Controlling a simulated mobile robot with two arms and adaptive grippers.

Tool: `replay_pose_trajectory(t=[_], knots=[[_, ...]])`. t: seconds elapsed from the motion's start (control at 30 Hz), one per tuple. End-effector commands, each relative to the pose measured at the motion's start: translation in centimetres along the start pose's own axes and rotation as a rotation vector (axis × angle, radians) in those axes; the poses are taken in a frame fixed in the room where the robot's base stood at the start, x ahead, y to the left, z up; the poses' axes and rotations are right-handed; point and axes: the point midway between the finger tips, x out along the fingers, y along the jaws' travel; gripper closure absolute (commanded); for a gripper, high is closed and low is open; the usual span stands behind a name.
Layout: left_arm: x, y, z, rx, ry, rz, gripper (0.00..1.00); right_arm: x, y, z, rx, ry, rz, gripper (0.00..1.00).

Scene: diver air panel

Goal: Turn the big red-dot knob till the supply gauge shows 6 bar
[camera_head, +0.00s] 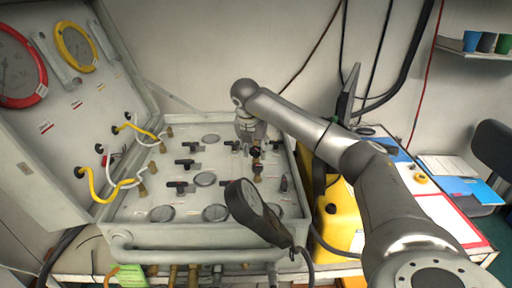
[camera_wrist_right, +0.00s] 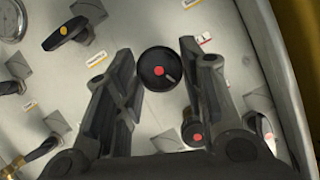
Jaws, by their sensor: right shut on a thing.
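The big red-dot knob (camera_wrist_right: 158,69) is round and black, with a red dot at its centre and a pale mark near its rim. My right gripper (camera_head: 256,150) is over the right part of the panel, pointing down, and is shut on this knob. Its two fingers flank the knob in the wrist view. In the head view the arm and gripper largely hide the knob. Several small round gauges, one of them a gauge at the panel's middle (camera_head: 205,179), sit in the panel; I cannot tell which is the supply gauge, nor read it. My left gripper is not in view.
A smaller red-dot knob (camera_wrist_right: 197,134) stands close to my right finger. A yellow-dot handle (camera_wrist_right: 64,33) lies to the left. The open lid carries a red-rimmed gauge (camera_head: 42,90) and a yellow-rimmed gauge (camera_head: 91,53).

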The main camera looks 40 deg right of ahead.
Motion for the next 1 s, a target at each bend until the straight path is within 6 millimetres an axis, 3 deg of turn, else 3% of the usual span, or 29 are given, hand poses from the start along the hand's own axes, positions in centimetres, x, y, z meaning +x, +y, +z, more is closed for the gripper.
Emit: replay_pose_trajectory(t=[1.0], knots=[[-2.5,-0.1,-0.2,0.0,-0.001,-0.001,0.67,-0.2,0.7,0.6,0.888,-0.003,-0.362,0.86]])
